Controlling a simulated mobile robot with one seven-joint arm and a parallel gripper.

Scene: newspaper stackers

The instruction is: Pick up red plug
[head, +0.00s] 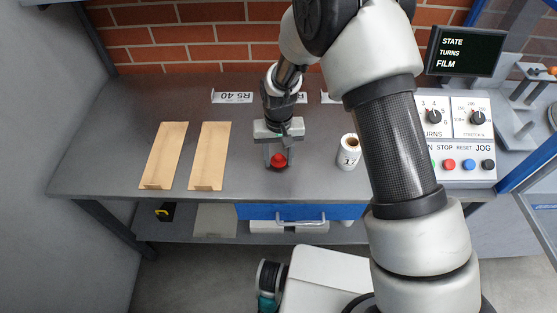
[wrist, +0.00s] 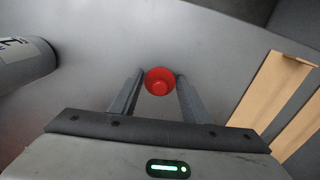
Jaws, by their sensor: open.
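The red plug (head: 278,160) stands on the grey worktop near the middle in the head view. It also shows in the wrist view as a round red piece (wrist: 159,82) with a raised centre. My gripper (head: 278,158) is open above the worktop, with its fingers pointing down. In the wrist view the fingertips (wrist: 159,78) lie on either side of the red plug. I cannot tell whether either finger touches it.
A white labelled roll (head: 348,163) stands to the right of my gripper. A control panel (head: 460,177) with knobs and buttons sits at the right, below a display (head: 467,50). A brick wall (head: 190,37) stands behind.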

